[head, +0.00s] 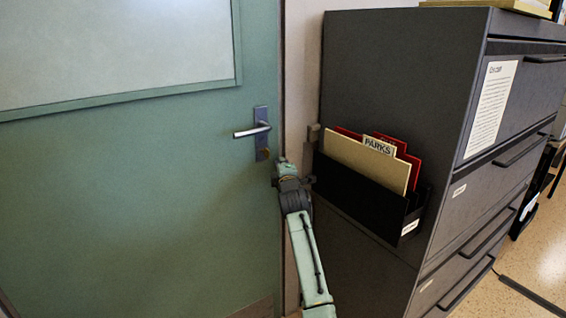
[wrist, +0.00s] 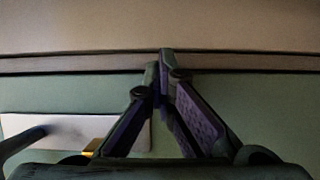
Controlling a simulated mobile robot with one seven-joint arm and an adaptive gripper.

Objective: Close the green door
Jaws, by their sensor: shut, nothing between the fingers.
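The green door (head: 130,200) fills the left of the head view, with a pale panel in its upper part. Its lever handle (head: 252,131) sits on a metal plate near the door's right edge. My gripper (head: 282,163) is at that edge, just right of and below the handle. In the wrist view my gripper (wrist: 163,65) is shut and empty, its tips by the dark seam between the green door (wrist: 255,100) and a beige surface. The handle (wrist: 30,137) and plate show at lower left there. I cannot tell whether the tips touch or the door is flush.
A dark filing cabinet (head: 390,60) stands close to the right of my arm. A black wall holder (head: 360,195) with folders (head: 370,160) hangs on its side. Only a narrow strip of pale wall (head: 303,70) shows between door and cabinet.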

